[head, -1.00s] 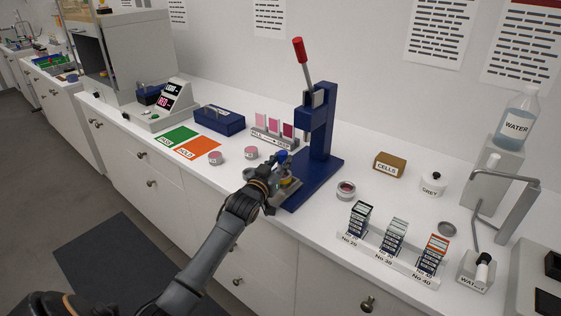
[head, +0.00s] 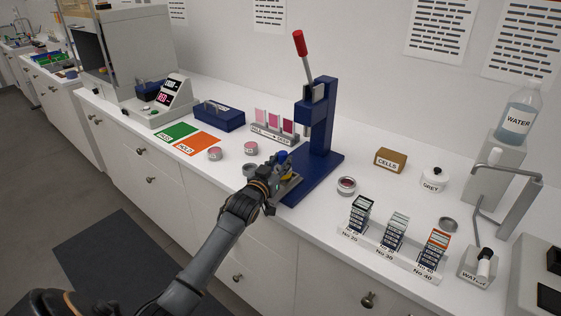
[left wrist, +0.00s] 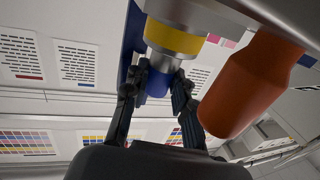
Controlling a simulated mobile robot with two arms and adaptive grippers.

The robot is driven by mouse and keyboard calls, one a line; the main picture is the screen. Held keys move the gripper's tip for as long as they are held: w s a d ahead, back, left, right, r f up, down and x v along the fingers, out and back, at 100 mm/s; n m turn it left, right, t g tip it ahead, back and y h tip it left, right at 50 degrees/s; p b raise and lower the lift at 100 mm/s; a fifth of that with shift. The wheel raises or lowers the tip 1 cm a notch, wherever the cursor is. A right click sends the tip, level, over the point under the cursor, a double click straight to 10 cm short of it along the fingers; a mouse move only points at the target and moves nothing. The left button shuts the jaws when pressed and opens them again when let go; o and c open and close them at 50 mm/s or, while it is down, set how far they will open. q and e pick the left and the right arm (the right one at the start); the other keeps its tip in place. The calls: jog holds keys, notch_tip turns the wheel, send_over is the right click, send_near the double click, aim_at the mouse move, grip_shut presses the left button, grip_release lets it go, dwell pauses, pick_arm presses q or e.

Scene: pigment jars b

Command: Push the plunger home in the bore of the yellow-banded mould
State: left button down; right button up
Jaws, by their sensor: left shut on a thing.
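The yellow-banded mould (left wrist: 172,38) is a silvery cylinder with a yellow band, seen close in the left wrist view. In the head view its yellow band (head: 285,170) shows partly behind my gripper, on a grey stand in front of the blue press. A blue-ended plunger (left wrist: 158,86) with silvery metal above it in the left wrist view lines up with the mould. My left gripper (left wrist: 161,76) is shut on the blue end, one finger on each side. In the head view my gripper (head: 279,163) partly hides both. The bore and the plunger's depth are hidden. My right gripper is out of view.
The blue press (head: 318,125) with a red-tipped lever stands just behind the mould. An orange-brown rounded object (left wrist: 242,85) is close beside the gripper in the left wrist view. Small jars (head: 346,186) and a slide rack (head: 390,258) stand right.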

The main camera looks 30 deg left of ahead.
pick_arm(q)
jog(key=shift+f, duration=0.45)
jog(key=c, duration=1)
grip_release()
jog(key=shift+s, duration=0.1)
jog(key=s+d, duration=0.2)
jog(key=s, duration=0.9)
jog(key=shift+s, duration=0.4)
